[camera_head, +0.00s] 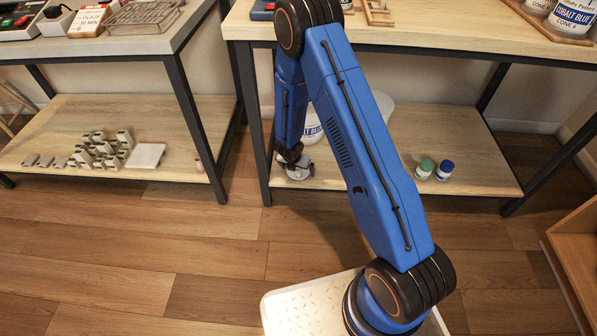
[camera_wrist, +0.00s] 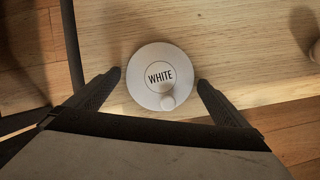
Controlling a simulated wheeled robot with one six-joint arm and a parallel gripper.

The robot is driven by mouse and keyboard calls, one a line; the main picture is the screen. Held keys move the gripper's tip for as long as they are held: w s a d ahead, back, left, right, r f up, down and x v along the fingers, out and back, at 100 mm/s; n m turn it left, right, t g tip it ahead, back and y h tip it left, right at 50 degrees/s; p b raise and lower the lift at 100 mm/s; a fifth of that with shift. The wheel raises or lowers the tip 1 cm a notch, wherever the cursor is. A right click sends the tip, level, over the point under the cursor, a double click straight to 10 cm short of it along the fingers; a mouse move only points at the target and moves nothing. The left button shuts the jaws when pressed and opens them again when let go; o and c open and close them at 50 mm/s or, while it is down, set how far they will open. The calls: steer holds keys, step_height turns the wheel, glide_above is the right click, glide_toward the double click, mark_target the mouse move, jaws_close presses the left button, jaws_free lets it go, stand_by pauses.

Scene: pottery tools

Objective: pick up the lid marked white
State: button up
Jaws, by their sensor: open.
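The lid marked WHITE (camera_wrist: 160,76) is a round pale grey-white disc with a small knob near its lower edge in the wrist view. It lies flat on the wooden lower shelf, near the front edge. My gripper (camera_wrist: 159,82) is open, with one finger on each side of the lid and a small gap showing at each side. I cannot tell how high the fingertips are above the shelf. In the head view the lid (camera_head: 299,171) is partly hidden under my gripper (camera_head: 291,160).
A dark table leg (camera_wrist: 72,45) stands left of the lid. The tabletop (camera_head: 440,32) is above.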

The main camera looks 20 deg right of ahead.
steer(key=shift+c, duration=0.6)
steer(key=c, duration=0.8)
